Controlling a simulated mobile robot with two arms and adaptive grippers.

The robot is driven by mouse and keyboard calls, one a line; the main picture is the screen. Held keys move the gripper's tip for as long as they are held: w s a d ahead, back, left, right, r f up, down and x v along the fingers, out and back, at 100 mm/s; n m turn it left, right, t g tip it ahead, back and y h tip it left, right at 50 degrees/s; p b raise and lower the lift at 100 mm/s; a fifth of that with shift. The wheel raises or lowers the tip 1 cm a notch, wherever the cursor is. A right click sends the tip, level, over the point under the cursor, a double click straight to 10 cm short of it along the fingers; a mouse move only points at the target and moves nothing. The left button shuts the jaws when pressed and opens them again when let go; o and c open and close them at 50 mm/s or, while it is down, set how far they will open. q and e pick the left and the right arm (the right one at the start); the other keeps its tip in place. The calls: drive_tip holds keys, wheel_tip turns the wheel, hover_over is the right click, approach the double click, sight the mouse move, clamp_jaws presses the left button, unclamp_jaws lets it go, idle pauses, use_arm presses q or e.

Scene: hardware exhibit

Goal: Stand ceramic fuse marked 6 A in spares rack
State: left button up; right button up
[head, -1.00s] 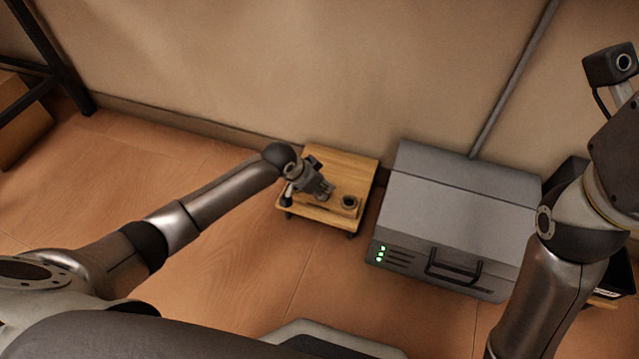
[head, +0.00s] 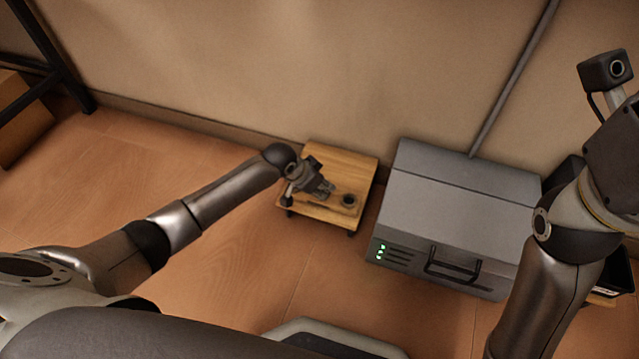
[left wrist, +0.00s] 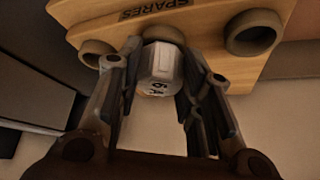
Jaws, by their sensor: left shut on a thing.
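A white ceramic fuse (left wrist: 158,68) with a dark 6 marking sits between the fingers of my left gripper (left wrist: 157,85) in the left wrist view. The gripper is shut on it. The wooden spares rack (left wrist: 205,15) lies beyond, lettered SPARES, with a left ring (left wrist: 97,50), a middle ring (left wrist: 163,34) and a right ring (left wrist: 252,32). The fuse's far end overlaps the middle ring; I cannot tell whether it is inside. In the head view my left gripper (head: 322,189) is over the small wooden stand (head: 350,165), beside a dark ring (head: 347,200).
A grey metal case (head: 450,215) with green lights and a handle (head: 450,264) stands right of the stand. The wall is close behind both. Floor (head: 240,260) in front of the stand is clear. A black shelf frame (head: 50,60) is at the far left.

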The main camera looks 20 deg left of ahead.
use_arm(q)
drive_tip(key=o, duration=1.1)
drive_tip(key=shift+c, duration=0.2)
drive_tip(key=o, duration=0.5)
